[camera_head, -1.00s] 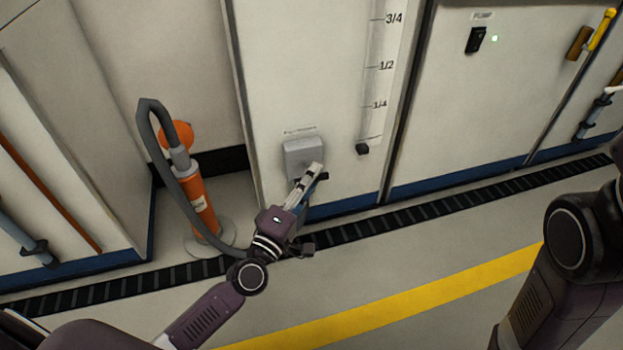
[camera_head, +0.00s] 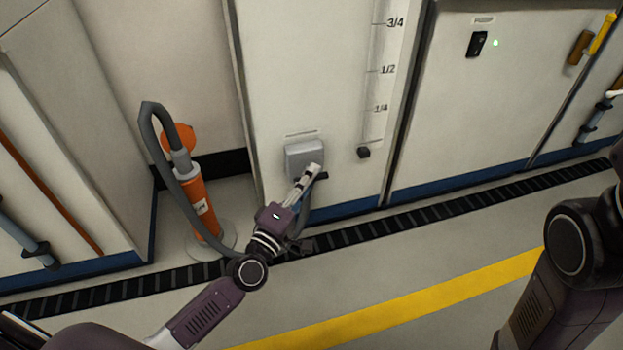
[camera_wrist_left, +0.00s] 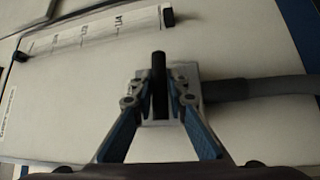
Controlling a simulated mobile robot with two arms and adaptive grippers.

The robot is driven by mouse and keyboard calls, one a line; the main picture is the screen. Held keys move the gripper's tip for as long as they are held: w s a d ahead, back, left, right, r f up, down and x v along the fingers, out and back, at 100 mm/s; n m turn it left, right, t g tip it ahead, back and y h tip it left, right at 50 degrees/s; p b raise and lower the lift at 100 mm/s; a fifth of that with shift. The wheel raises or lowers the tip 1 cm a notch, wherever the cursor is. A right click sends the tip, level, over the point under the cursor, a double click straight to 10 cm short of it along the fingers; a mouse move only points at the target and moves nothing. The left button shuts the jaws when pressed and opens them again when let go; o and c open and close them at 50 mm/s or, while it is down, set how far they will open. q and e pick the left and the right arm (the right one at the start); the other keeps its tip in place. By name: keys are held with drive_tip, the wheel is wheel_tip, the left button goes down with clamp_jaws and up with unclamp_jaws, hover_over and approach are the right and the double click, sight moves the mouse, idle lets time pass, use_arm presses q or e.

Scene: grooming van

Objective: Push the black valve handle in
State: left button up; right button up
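The black valve handle (camera_wrist_left: 158,82) is a dark bar in front of a grey valve housing (camera_head: 303,157), low on the white cabinet. In the wrist view it lies between the two fingertips of my left gripper (camera_wrist_left: 160,84). The fingers are close on either side of it; whether they press on it is not clear. In the head view my left gripper (camera_head: 308,178) covers the housing's lower right, and the handle is mostly hidden. My right gripper is out of view; only my right arm shows.
A grey hose (camera_wrist_left: 265,88) leaves the housing. An orange cylinder (camera_head: 196,200) with a looped grey hose stands left of the gripper. A level gauge (camera_head: 380,75) is at upper right, with a small black knob (camera_head: 364,152) below. A floor grate (camera_head: 400,217) runs along the cabinets.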

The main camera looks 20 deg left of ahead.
use_arm(q)
drive_tip(key=o, duration=0.4)
drive_tip(key=shift+w, duration=0.1)
drive_tip(key=shift+c, duration=0.2)
drive_tip(key=v, duration=1.2)
